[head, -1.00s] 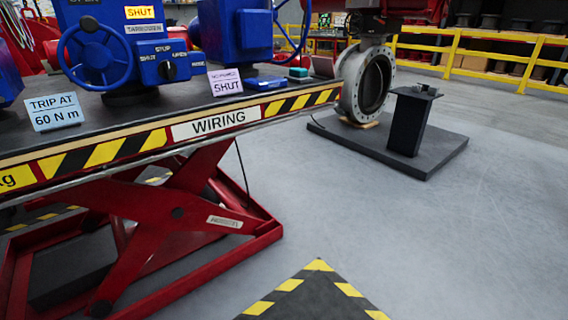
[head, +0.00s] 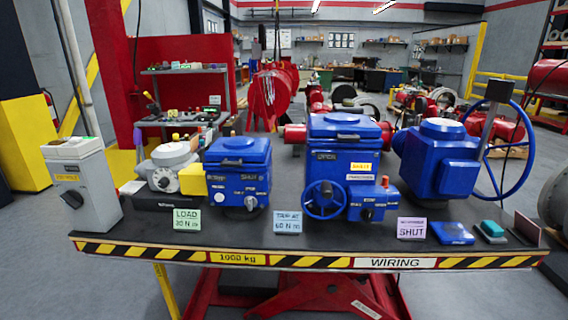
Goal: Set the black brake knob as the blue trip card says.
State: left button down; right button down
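The blue trip card (head: 288,222) stands at the front middle of the bench and reads "TRIP AT 60 N m". One small black knob (head: 367,214) is on the blue box right of the handwheel, and another (head: 250,202) is low on the left blue actuator. I cannot tell which is the brake knob, or read any setting. Neither of my grippers is in view.
A green card (head: 187,219) reads "LOAD 30 N m"; a lilac card (head: 411,228) reads "SHUT". A grey pedestal box (head: 82,188) stands at the bench's left end. Blue actuators (head: 342,160) fill the bench middle. Its striped front edge (head: 240,258) has clear floor at both sides.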

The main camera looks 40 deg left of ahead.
aim_at(163, 182)
jog(key=u, duration=2)
